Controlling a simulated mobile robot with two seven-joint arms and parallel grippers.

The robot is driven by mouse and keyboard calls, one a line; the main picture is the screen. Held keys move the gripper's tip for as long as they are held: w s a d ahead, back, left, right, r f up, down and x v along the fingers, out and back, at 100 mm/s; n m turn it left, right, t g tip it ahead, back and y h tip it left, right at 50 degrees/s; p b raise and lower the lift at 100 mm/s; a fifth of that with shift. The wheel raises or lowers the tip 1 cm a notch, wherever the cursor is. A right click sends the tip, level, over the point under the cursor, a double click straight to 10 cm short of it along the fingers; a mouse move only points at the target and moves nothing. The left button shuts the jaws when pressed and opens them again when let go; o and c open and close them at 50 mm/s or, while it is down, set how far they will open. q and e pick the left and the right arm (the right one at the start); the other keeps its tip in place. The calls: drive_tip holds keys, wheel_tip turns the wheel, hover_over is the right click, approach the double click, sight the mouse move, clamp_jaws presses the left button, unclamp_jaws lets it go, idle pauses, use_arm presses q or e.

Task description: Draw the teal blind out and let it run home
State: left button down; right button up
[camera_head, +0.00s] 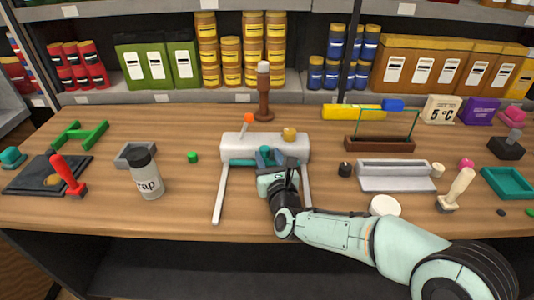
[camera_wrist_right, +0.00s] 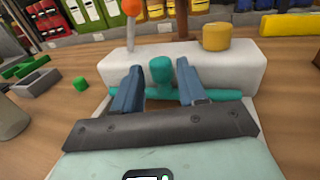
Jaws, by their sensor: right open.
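The blind's white housing (camera_head: 235,145) stands in the middle of the wooden table, with two pale rails reaching toward the front edge. A teal bar (camera_wrist_right: 220,94) with an upright teal knob (camera_wrist_right: 161,70) lies close along the housing's front face. The bar also shows in the head view (camera_head: 241,162). My right gripper (camera_head: 277,158) is at the bar, between the rails. In the wrist view its two blue fingers are apart, one on each side of the knob, and no grip on it shows. My left gripper is out of view.
An orange-tipped lever (camera_head: 248,118) and a yellow knob (camera_head: 290,133) sit on the housing. The table between the rails' front ends looks clear except for my arm.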

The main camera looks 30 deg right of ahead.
drive_tip(key=shift+x, duration=0.95)
drive_tip(key=shift+c, duration=0.3)
clamp_jaws()
drive_tip(key=shift+f, duration=0.1)
